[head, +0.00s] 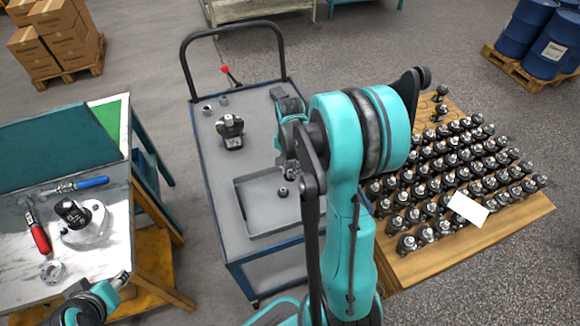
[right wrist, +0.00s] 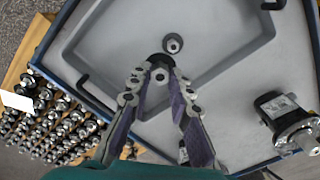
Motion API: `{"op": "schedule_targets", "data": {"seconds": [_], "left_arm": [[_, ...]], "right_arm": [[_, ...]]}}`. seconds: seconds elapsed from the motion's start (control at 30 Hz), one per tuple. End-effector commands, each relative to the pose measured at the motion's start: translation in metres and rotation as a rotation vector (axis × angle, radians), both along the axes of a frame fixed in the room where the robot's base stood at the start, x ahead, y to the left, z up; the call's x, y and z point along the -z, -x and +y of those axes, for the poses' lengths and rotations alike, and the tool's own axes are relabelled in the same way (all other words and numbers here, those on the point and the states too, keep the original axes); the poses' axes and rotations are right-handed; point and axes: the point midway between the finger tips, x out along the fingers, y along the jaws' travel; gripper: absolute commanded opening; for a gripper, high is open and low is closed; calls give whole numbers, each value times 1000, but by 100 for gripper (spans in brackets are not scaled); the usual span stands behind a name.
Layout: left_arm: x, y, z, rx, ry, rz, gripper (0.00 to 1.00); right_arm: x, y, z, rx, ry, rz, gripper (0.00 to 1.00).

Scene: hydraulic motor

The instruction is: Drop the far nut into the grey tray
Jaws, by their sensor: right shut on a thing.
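The grey tray (head: 245,213) is a shallow recess with raised walls on the cart top; it fills much of the right wrist view (right wrist: 225,68). My right gripper (right wrist: 160,80) is over the tray, shut on a small nut (right wrist: 160,75) at its fingertips. In the head view the right gripper (head: 290,168) is partly hidden by my arm and the held nut cannot be made out. Another small round dark part (right wrist: 173,43) lies in the tray, also seen in the head view (head: 283,191).
A motor (head: 231,132) stands on the cart behind the tray, with two small grey parts (head: 223,100) farther back. A wooden table (head: 490,235) with rows of dark parts is at right. A workbench (head: 60,270) with tools and a pump-like part (head: 85,222) is at left.

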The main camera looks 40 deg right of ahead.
Motion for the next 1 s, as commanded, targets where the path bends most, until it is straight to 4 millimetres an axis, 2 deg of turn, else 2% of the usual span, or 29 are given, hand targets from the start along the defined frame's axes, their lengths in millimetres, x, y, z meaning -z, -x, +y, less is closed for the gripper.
{"op": "schedule_targets", "data": {"seconds": [0.03,0.2,0.5,0.53,0.6,0.9,1.0], "left_arm": [[9,0,0,0,0,0,43],[20,0,0,0,0,0,43],[20,0,0,0,0,0,43],[20,0,0,0,0,0,43],[20,0,0,0,0,0,43],[20,0,0,0,0,0,43],[20,0,0,0,0,0,43]], "right_arm": [[11,0,0,-1,0,0,0],[26,0,0,-1,0,0,0],[27,0,0,-2,0,0,0],[27,0,0,-2,0,0,24],[27,0,0,-2,0,0,43],[26,0,0,-2,0,0,44],[20,0,0,-2,0,0,44]]}}
